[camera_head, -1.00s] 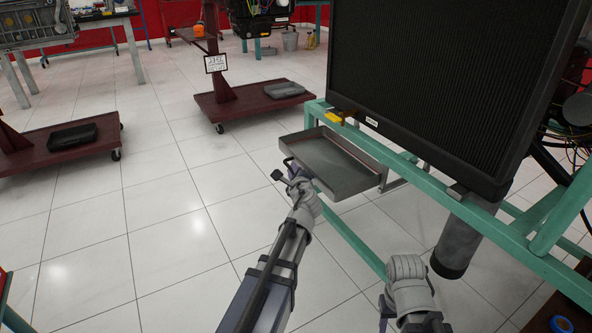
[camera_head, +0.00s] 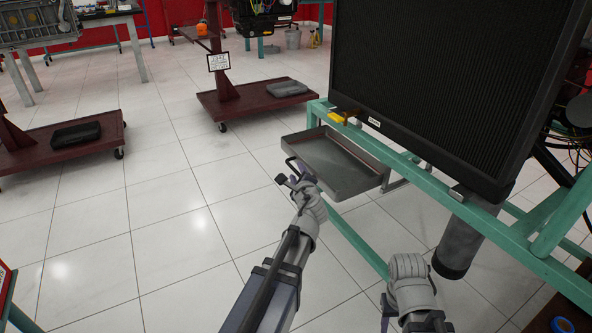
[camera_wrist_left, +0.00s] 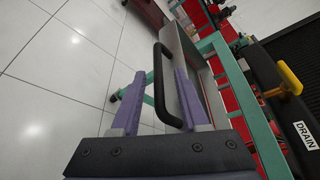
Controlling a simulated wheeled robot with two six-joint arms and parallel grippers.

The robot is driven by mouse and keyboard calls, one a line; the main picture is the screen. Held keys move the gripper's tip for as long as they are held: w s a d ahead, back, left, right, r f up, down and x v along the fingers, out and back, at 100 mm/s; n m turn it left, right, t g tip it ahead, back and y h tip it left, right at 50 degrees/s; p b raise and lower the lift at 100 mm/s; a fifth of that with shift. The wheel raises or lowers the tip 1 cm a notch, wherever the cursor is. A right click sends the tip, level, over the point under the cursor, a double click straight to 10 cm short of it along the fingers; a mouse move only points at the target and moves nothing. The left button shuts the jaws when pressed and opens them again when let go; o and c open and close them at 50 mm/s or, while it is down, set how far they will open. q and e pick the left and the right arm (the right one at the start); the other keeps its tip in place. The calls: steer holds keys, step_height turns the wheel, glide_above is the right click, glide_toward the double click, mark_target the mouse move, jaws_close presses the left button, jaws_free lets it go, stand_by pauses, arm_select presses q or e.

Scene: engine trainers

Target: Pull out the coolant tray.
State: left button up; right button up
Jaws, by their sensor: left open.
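The coolant tray (camera_head: 335,168) is a shallow grey metal pan sticking out from under the radiator on a green frame. Its black bar handle (camera_head: 289,163) is on the side facing my left arm. My left gripper (camera_head: 287,176) is open at this handle. In the left wrist view, the upright handle (camera_wrist_left: 158,90) shows between the two open purple fingers (camera_wrist_left: 160,72), with its lower end close to the right finger. Part of the tray's grey wall (camera_wrist_left: 188,62) shows behind. My right wrist is at the lower right; its fingers are not visible.
The radiator (camera_head: 450,80) stands above the tray on the green frame (camera_head: 400,160). A yellow drain tap (camera_head: 337,117) is just above the tray, also seen in the wrist view (camera_wrist_left: 289,77). A dark pipe (camera_head: 460,240) hangs at right. The tiled floor at left is open.

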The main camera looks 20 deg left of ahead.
arm_select(q)
steer(key=v, duration=0.5)
steer(key=shift+s+p, duration=0.1)
steer(key=shift+p, duration=0.3)
arm_select(e)
steer(key=shift+r, duration=0.55)
arm_select(q)
steer(key=shift+d, duration=0.1)
arm_select(e)
steer(key=shift+s+d, duration=0.1)
